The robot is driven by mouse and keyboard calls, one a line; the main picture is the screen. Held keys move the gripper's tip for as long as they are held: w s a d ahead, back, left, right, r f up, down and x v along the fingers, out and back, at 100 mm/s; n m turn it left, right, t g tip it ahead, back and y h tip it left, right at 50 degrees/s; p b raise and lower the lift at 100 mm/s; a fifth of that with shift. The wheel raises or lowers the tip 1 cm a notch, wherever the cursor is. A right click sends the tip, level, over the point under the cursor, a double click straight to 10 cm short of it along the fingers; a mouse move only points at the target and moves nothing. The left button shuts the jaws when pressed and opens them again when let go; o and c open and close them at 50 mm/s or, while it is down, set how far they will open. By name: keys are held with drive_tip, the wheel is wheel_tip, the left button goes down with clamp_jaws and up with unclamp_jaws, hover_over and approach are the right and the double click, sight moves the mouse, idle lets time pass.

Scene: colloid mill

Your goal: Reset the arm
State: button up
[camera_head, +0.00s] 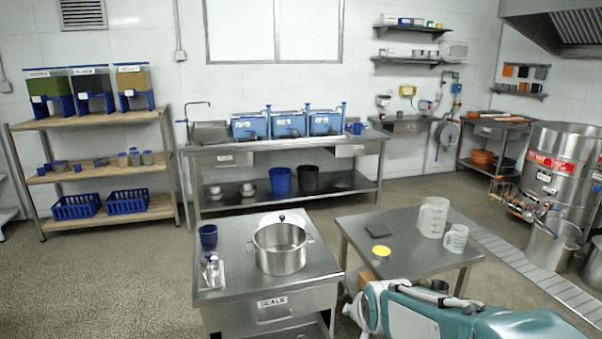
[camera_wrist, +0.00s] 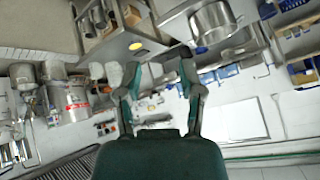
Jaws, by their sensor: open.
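My arm (camera_head: 440,312), teal and white, lies folded low at the bottom right of the head view, in front of the right steel table. In the wrist view my gripper (camera_wrist: 158,72) has its two dark green fingers spread wide apart. Nothing is between the fingers, and only the distant room shows behind them. The gripper's fingers cannot be made out in the head view. The wrist view is turned over, with the tables at the top and the wall at the bottom.
The left steel table (camera_head: 230,282) carries a steel pot (camera_head: 280,250) and a blue cup (camera_head: 208,237). The right steel table (camera_head: 365,228) carries white jugs (camera_head: 433,217), a yellow disc (camera_head: 381,251) and a dark pad (camera_head: 405,229). Open floor (camera_head: 100,285) lies at left.

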drive_tip(key=s+d+r+n+g, duration=0.1)
drive_tip(key=s+d+r, duration=0.1)
drive_tip(key=s, duration=0.9)
drive_tip(key=s+d+r+n+g, duration=0.1)
drive_tip(key=s+r+n, duration=0.1)
drive_tip(key=s, duration=0.9)
drive_tip(key=shift+s+d+r+n+h, duration=0.25)
drive_tip(key=shift+d+r+n+h, duration=0.1)
drive_tip(key=shift+r, duration=0.2)
